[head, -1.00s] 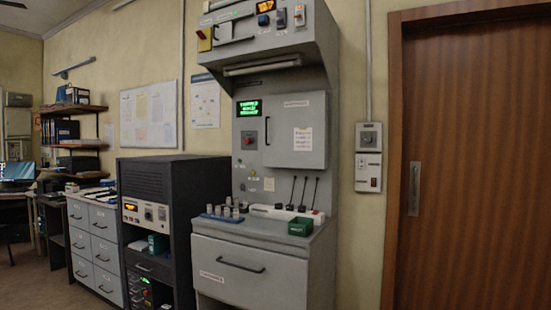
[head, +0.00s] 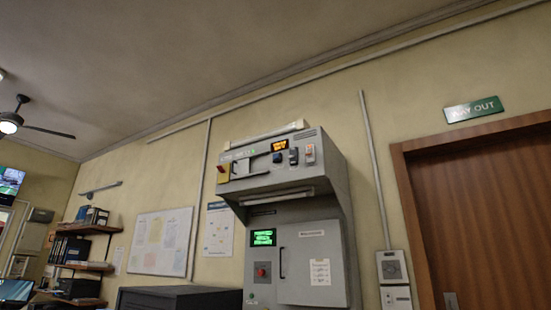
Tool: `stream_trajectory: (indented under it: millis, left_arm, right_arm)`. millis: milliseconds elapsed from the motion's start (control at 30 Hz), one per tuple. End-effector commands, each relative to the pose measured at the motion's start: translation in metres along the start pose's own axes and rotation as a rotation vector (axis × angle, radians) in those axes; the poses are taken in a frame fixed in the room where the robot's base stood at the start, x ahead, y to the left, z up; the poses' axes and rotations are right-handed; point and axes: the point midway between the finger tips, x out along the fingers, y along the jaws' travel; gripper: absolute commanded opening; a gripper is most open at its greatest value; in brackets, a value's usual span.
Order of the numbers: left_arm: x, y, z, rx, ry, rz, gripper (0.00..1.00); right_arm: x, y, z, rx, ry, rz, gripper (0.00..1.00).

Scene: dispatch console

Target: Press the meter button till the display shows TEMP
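A tall grey console (head: 311,225) stands against the wall in the head view. Its upper housing carries a small orange-lit display (head: 280,145); its text is too small to read. Below the display is a blue control (head: 277,157), with a dark one (head: 293,156) and a pale switch (head: 310,154) to its right. A green-lit display (head: 263,237) sits lower on the console, with a red button (head: 262,271) below it. I cannot tell which control is the meter button. Neither gripper is in view.
A dark cabinet (head: 180,298) stands left of the console. A wooden door (head: 485,225) with a green sign (head: 473,109) above it is on the right. A wall box (head: 392,268) hangs between console and door. The console's lower part is out of frame.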

Motion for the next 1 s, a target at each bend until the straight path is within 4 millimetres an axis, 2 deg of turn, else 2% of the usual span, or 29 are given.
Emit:
stream_trajectory:
  millis: [367, 833, 1000]
  left_arm:
    - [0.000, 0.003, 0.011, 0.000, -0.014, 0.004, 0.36]
    - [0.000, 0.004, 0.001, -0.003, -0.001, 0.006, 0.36]
    - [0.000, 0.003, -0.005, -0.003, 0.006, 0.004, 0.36]
  right_arm:
    - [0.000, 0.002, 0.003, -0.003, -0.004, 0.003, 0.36]
    - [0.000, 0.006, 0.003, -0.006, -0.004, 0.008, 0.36]
    - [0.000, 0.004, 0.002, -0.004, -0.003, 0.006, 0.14]
